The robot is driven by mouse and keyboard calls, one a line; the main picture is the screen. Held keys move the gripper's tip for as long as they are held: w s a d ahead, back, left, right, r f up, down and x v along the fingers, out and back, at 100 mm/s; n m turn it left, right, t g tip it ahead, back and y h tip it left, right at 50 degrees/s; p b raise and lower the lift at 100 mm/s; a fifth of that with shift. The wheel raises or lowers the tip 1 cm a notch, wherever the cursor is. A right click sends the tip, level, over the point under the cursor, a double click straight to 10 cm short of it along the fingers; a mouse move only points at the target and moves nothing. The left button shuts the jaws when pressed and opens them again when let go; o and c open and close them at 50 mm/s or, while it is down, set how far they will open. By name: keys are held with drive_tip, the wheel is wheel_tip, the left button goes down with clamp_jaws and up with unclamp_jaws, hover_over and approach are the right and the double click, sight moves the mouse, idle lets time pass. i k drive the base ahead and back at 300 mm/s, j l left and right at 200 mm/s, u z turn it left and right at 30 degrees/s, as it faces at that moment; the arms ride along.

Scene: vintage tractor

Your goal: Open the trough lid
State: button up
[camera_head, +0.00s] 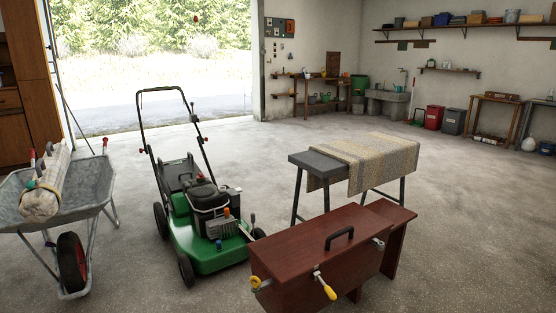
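A dark reddish-brown wooden box (300,285), which looks like the trough, stands in the lower right foreground. Its flat lid (310,236) lies shut on top, with a black arched handle (340,237) on it. Tools with yellow handles (325,285) stick out at its front, and a metal fitting (377,244) shows at its right end. My gripper is not in this view, so its place relative to the lid cannot be told.
A green lawn mower (215,258) stands left of the box. A grey bench (305,160) with a woven cloth (385,155) stands close behind it. A wheelbarrow (92,185) holding a sack is at far left. The concrete floor behind and right is clear.

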sight(290, 254)
drive_tip(key=i+l, duration=0.15)
drive_tip(key=i, duration=0.4)
drive_tip(key=i+l, duration=0.1)
drive_tip(key=i, duration=0.45)
drive_tip(key=i+l+z, duration=0.1)
drive_tip(key=i, duration=0.45)
